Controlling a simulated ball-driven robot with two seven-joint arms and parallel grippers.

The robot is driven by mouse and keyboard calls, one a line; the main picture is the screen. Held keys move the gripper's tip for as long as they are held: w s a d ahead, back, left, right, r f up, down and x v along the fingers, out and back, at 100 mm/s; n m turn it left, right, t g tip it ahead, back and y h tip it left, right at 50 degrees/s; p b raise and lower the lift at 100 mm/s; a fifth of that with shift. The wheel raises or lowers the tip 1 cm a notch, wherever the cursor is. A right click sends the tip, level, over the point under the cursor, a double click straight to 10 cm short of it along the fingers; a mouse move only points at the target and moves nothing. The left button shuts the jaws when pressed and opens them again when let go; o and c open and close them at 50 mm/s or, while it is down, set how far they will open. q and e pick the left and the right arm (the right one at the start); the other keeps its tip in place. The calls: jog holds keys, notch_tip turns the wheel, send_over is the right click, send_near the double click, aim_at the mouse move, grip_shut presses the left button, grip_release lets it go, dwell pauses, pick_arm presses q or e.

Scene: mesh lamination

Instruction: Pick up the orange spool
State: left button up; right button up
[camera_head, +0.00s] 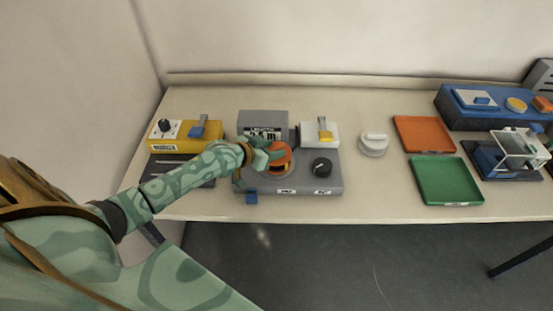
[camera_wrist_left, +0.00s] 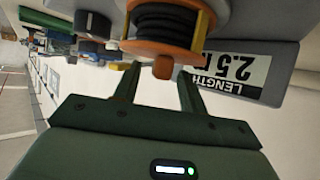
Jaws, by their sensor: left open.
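The orange spool (camera_head: 281,158) sits on the grey machine (camera_head: 310,183) on the table. In the left wrist view the spool (camera_wrist_left: 165,29) has dark windings and orange flanges, and a small orange knob hangs in front of it. My left gripper (camera_head: 265,155) is at the spool's left side in the head view. In the left wrist view its two open fingers (camera_wrist_left: 158,78) point at the spool, with the orange knob between their tips. I cannot tell whether the fingers touch it. My right gripper is not in view.
A white round item (camera_head: 373,145), an orange tray (camera_head: 424,134) and a green tray (camera_head: 446,181) lie to the right. A blue device (camera_head: 480,117) stands at the far right.

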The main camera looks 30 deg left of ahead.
pick_arm(q)
jog(key=shift+w+f, duration=0.15)
jog(key=shift+w, duration=0.1)
jog(key=shift+s+d, duration=0.1)
grip_shut()
jog(key=shift+r, duration=0.2)
